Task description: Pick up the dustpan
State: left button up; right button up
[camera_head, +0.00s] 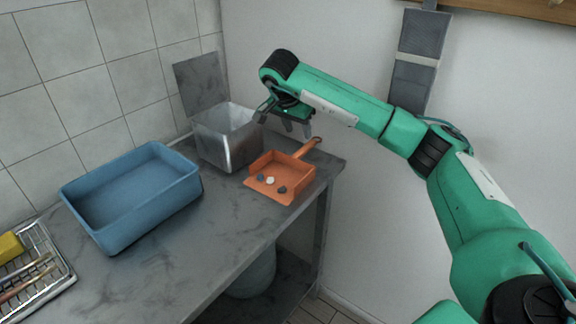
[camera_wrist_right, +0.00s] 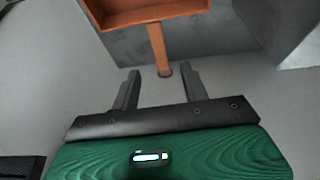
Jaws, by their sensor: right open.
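The orange dustpan (camera_head: 283,170) lies on the grey counter near its right end, with several small dark and light pieces in its pan. Its handle (camera_head: 307,148) points back and right toward the wall. My right gripper (camera_head: 297,128) is above the counter, behind the pan and close to the handle. In the right wrist view, the open fingers (camera_wrist_right: 160,88) have the end of the dustpan's handle (camera_wrist_right: 157,50) between them in the picture; I cannot tell whether they touch it. The pan (camera_wrist_right: 150,12) shows at the top of that view. My left gripper does not show.
A metal bin (camera_head: 228,140) with its lid raised stands just left of the dustpan. A blue tub (camera_head: 135,195) and a wire rack (camera_head: 35,262) with a yellow sponge (camera_head: 10,247) are further left. The grey counter (camera_head: 215,240) is clear in front.

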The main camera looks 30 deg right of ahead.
aim_at(303, 149)
jog(key=x, duration=0.3)
jog(key=shift+w+f, duration=0.15)
jog(key=shift+f, duration=0.1)
jog(key=shift+s+x, duration=0.2)
jog(key=shift+x, duration=2.9)
jog(key=shift+a, duration=0.1)
grip_shut()
